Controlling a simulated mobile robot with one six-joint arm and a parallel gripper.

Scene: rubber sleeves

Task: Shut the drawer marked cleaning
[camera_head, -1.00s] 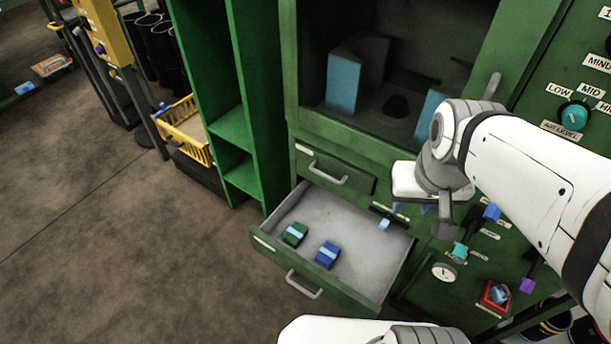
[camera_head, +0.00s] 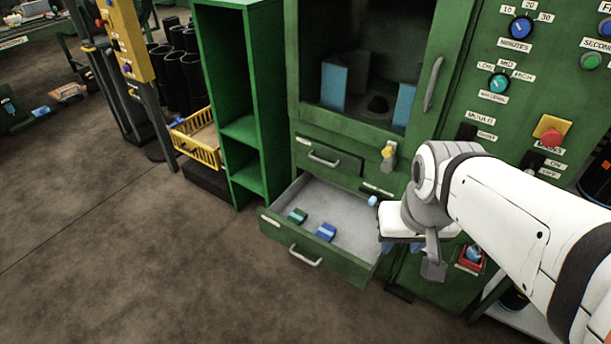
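A green drawer (camera_head: 278,232) with a grey inside and a silver bar handle is pulled well out at the bottom of the green cabinet. A green block with a light blue band (camera_head: 297,216) and a blue one (camera_head: 326,232) lie in it. A shut drawer (camera_head: 322,160) sits just above. Both carry small white labels too small to read, so I cannot tell which is marked cleaning. My gripper (camera_head: 376,218) is near the right side of the open drawer, mostly hidden behind my white arm. Its fingers cannot be made out.
A control panel with a blue dial (camera_head: 520,27), a teal dial (camera_head: 499,83) and a red button (camera_head: 551,130) is at right. A yellow lever (camera_head: 388,153) sticks out beside the upper drawer. Green shelves (camera_head: 241,130) and a yellow basket (camera_head: 196,142) stand left. The floor before the drawer is clear.

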